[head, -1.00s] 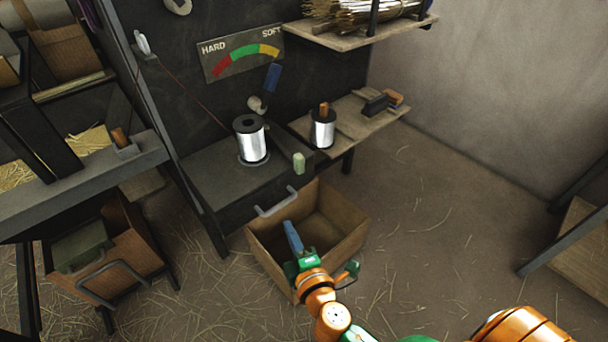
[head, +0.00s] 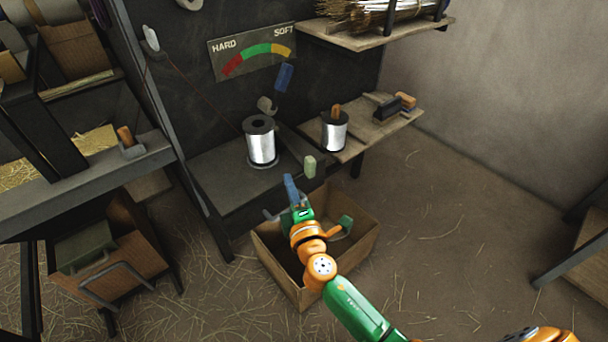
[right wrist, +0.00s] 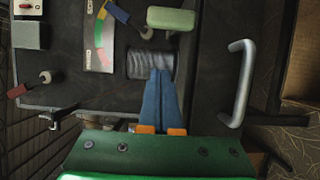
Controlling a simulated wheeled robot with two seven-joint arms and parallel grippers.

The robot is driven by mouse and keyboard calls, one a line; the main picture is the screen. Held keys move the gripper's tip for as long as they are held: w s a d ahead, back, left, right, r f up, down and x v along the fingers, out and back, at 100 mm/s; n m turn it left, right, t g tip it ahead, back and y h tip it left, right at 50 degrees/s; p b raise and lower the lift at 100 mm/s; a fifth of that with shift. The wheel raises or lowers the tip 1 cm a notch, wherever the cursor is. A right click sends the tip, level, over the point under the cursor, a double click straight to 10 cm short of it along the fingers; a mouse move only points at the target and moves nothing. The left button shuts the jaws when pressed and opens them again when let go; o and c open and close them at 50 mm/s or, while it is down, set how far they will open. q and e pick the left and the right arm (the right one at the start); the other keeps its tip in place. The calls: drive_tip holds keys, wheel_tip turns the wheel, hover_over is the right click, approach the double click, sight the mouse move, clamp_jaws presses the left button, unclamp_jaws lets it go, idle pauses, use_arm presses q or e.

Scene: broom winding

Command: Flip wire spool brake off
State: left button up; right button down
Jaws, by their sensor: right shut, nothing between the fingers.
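The silver wire spool (head: 262,148) with a dark top stands upright on the dark bench; it also shows in the right wrist view (right wrist: 140,63). A pale green block (head: 310,166) sits just right of it, and also shows in the wrist view (right wrist: 171,19). A blue-handled lever (head: 283,78) is on the panel above the spool. I cannot tell for sure which part is the brake. My right gripper (head: 289,178) has its blue fingers shut and empty, in front of the bench, below the spool in the head view. In the wrist view its fingertips (right wrist: 160,71) overlap the spool's picture. My left gripper is not in view.
A HARD–SOFT gauge (head: 253,50) is on the panel.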

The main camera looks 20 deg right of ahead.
use_arm(q)
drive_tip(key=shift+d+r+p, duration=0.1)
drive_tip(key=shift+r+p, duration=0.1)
drive_tip(key=shift+p, duration=0.1)
use_arm(e)
drive_tip(key=d, duration=0.1)
drive_tip(key=w+d, duration=0.2)
drive_tip(key=d, duration=0.1)
use_arm(q)
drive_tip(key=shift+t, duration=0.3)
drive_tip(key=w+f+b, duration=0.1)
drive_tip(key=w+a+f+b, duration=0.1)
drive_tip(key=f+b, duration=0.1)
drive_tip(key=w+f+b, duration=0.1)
drive_tip(key=b, duration=0.1)
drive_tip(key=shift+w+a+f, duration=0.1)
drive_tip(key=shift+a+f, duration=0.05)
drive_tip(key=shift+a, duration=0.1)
use_arm(e)
drive_tip(key=w+d+n+y, duration=0.2)
drive_tip(key=d+n+y, duration=0.2)
drive_tip(key=d, duration=0.6)
drive_tip(key=shift+w+r+g+y, duration=0.3)
drive_tip(key=shift+w+g+y, duration=0.1)
drive_tip(key=shift+y, duration=0.7)
drive_tip(key=shift+d, duration=0.1)
